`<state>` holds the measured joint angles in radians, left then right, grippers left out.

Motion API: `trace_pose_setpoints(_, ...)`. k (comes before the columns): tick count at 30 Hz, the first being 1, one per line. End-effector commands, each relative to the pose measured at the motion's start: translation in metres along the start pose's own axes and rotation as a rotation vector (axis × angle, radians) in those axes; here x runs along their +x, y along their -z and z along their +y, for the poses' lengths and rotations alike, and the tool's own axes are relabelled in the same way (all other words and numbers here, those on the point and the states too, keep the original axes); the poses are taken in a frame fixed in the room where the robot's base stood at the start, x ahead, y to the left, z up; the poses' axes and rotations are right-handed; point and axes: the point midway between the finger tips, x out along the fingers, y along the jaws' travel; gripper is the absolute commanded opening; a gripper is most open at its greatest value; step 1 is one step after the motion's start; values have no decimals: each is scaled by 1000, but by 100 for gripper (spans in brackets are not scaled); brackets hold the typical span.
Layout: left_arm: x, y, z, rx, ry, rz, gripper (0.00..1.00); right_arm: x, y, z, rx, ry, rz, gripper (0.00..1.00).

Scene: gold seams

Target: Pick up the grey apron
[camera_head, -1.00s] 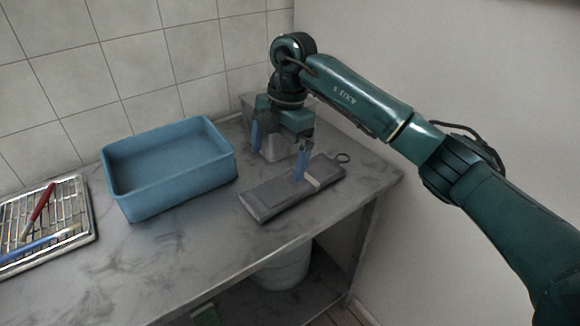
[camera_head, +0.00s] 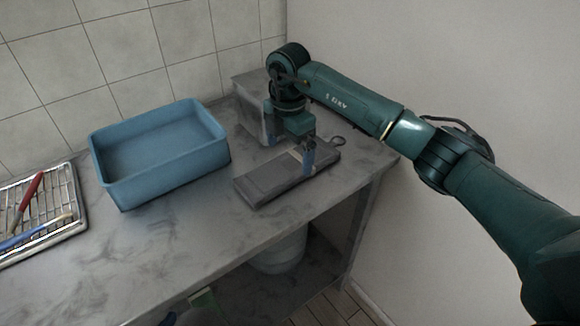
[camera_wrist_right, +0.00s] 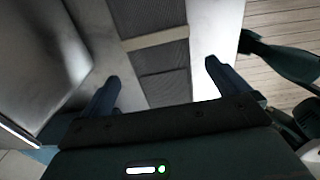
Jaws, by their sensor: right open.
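The grey apron (camera_head: 270,180) lies folded flat on the counter, with a pale band around it and a dark loop at its far end. My right gripper (camera_head: 288,150) is over the band end of the apron, pointing down and open. One blue finger shows in front of the apron's near long side; the other is partly hidden behind. In the right wrist view the apron (camera_wrist_right: 163,87) and its pale band run between the two open fingers (camera_wrist_right: 161,72). I cannot tell the exact height of the fingertips over the counter. My left gripper is not in view.
A blue tub (camera_head: 160,165) stands left of the apron. A wire rack tray (camera_head: 62,222) with a red-handled and a blue-handled tool is at the far left. A grey box-like thing (camera_head: 250,95) stands behind the gripper. A pale bucket (camera_head: 278,256) is under the counter.

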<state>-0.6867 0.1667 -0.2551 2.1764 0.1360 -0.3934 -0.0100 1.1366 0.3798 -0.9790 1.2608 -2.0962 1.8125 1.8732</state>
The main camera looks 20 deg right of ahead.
Motion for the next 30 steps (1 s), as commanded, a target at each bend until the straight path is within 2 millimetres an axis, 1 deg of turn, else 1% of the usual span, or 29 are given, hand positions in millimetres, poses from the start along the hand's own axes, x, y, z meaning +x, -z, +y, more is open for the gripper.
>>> trace_pose_setpoints(3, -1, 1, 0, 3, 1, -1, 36, 20, -3, -2, 2, 3, 1, 100)
trace_pose_setpoints(6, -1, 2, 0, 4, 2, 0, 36, 32, -3, -1, 1, 2, 0, 100)
trace_pose_setpoints(9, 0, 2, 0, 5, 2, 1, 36, 36, -3, -1, 1, 0, 0, 100)
trace_pose_setpoints(14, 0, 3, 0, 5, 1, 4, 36, 36, -3, -1, 0, 0, 0, 99)
trace_pose_setpoints(30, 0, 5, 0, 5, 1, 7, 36, 35, -3, -1, 1, 0, 0, 55)
